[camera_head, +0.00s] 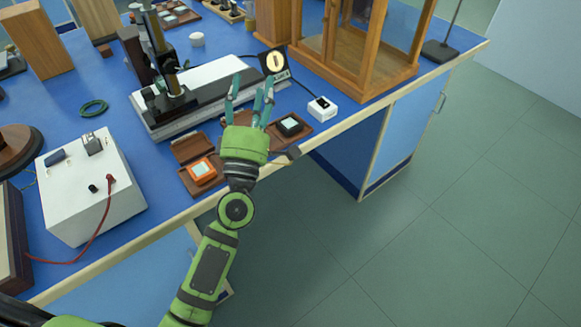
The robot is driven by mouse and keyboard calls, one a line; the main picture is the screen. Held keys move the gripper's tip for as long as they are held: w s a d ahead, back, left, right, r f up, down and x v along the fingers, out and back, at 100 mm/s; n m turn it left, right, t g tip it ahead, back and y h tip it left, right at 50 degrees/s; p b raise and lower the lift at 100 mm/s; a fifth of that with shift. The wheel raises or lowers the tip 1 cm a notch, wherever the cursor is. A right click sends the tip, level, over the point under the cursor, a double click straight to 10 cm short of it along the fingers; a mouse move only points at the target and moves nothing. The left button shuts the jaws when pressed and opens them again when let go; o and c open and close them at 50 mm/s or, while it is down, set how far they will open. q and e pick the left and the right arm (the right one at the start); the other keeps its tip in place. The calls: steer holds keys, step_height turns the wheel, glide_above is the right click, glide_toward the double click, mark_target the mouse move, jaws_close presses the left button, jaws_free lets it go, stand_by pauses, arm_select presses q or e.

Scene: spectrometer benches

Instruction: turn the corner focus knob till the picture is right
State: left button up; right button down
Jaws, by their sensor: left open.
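I see nothing between the fingers. My right gripper is not in view.
A small white box with a black top part (322,108) sits right of my gripper. Open brown cases hold an orange device (202,171) and a black device (290,126) near the front edge. A wood-framed glass case (345,75) stands behind right. A white box (90,185) with a red cable stands left.

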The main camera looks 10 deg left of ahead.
arm_select(q)
steer(key=s+d+f+m+g+h, duration=0.1)
steer(key=d+f+m+g+h, duration=0.2)
steer(key=f+m, duration=0.3)
steer(key=s+d+f+m+g+h, duration=0.1)
steer(key=d+f+m+g+h, duration=0.3)
steer(key=f+m, duration=0.3)
steer(key=shift+s+d+f+g+h, duration=0.3)
steer(key=shift+s+f+h, duration=0.1)
steer(key=shift+f, duration=1.8)
